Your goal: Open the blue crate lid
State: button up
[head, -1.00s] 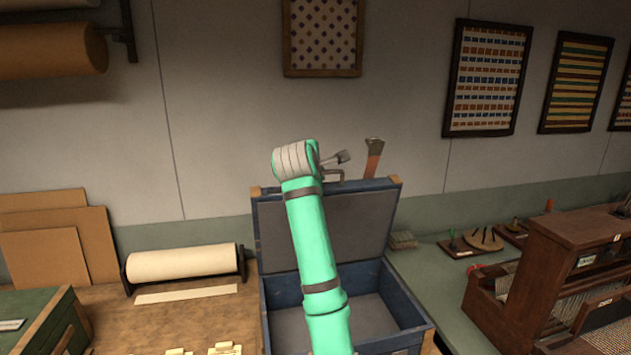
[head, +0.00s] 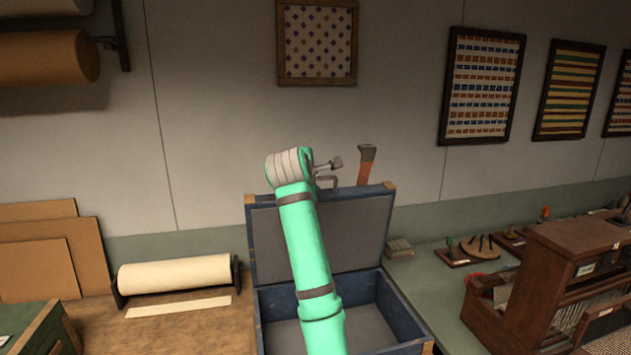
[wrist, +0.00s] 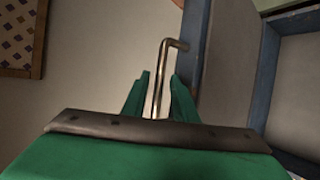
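The blue crate (head: 405,310) stands on the counter with its grey inside showing. Its blue-edged lid (head: 352,235) is raised, standing nearly upright at the back. A bent metal handle (head: 328,181) sticks up at the lid's top edge. My gripper (head: 334,164) is at this handle, and my green arm crosses in front of the lid and crate. In the wrist view, the handle (wrist: 158,85) lies between my two green fingers (wrist: 160,78). Narrow gaps show on both sides of it, so the fingers look open around it. The lid's blue edge (wrist: 192,50) is just right of them.
A paper roll (head: 175,273) and brown boards (head: 45,250) are at the left. A green box (head: 35,330) is at the front left. A wooden loom (head: 560,265) stands at the right. An orange-handled tool (head: 365,168) shows behind the lid. The wall is close behind.

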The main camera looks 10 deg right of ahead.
jog(key=shift+a+f, duration=0.1)
jog(key=shift+a, duration=0.25)
jog(key=shift+s, duration=0.15)
jog(key=v, duration=1)
jog(key=shift+s+r, duration=0.2)
jog(key=shift+s, duration=0.05)
